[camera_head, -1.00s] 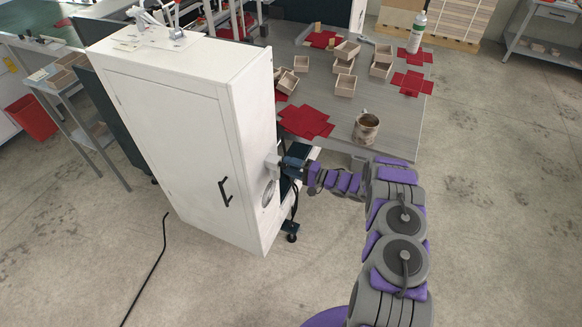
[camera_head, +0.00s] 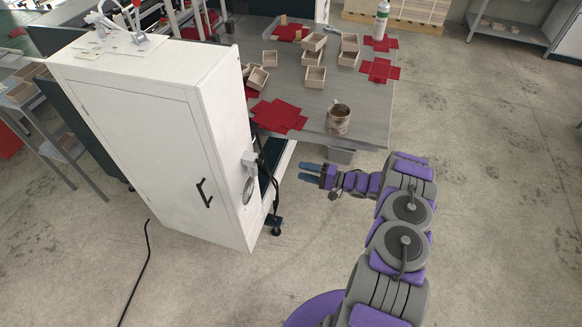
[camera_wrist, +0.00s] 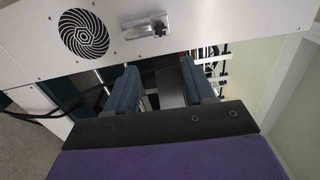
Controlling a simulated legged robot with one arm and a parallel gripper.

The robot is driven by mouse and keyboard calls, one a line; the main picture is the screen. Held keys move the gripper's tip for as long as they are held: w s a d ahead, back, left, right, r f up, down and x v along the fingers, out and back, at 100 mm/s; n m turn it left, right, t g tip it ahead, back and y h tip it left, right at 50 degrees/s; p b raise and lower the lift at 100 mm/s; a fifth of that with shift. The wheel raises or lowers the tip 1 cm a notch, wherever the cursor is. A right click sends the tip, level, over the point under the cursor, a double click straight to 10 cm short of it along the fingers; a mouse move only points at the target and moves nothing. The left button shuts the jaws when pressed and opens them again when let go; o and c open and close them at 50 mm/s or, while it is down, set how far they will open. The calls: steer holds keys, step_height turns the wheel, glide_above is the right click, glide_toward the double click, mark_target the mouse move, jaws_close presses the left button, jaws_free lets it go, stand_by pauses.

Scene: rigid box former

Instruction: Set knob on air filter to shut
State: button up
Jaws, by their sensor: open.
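The air filter is a tall white cabinet (camera_head: 150,125) at the left in the head view, with a black handle (camera_head: 204,193) on its front door. On its right side panel (camera_wrist: 215,22) are a small grey metal knob (camera_head: 249,158) and a round vent (camera_head: 249,190) below it. In the wrist view the knob (camera_wrist: 147,28) lies beside the black spiral vent (camera_wrist: 84,33). My gripper (camera_head: 307,171) is open and empty, to the right of the knob and apart from it. Its two blue fingers (camera_wrist: 163,85) point toward the cabinet side in the wrist view.
A grey table (camera_head: 372,118) behind holds red flat pieces (camera_head: 279,116), several small open boxes (camera_head: 315,77), a mug (camera_head: 339,119) and a white-green bottle (camera_head: 381,20). A black cable (camera_head: 136,275) lies on the floor at the left.

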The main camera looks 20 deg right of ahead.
steer(key=shift+v, duration=1.35)
